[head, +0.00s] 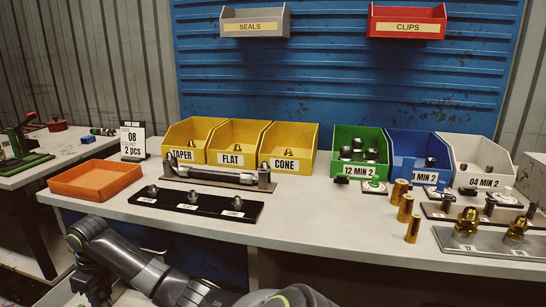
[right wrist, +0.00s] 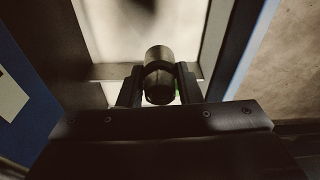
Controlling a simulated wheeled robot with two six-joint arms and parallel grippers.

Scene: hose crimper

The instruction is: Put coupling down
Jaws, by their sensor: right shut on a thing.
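In the right wrist view, my right gripper (right wrist: 159,88) is shut on a dark, round coupling (right wrist: 159,62), one finger on each side. Its upper end stands up between the fingers. In the head view, an arm of mine, apparently the right one, crosses from the bottom middle to the left. Its dark gripper (head: 92,288) hangs low in front of the bench, and I cannot make out the coupling there. My left gripper is not in view.
The grey bench (head: 300,219) carries an orange tray (head: 95,191), a black rack (head: 195,212) with several fittings, and yellow bins (head: 237,137). Brass sleeves (head: 405,208) and a grey plate (head: 490,242) with brass fittings stand at the right. Bare bench lies between rack and sleeves.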

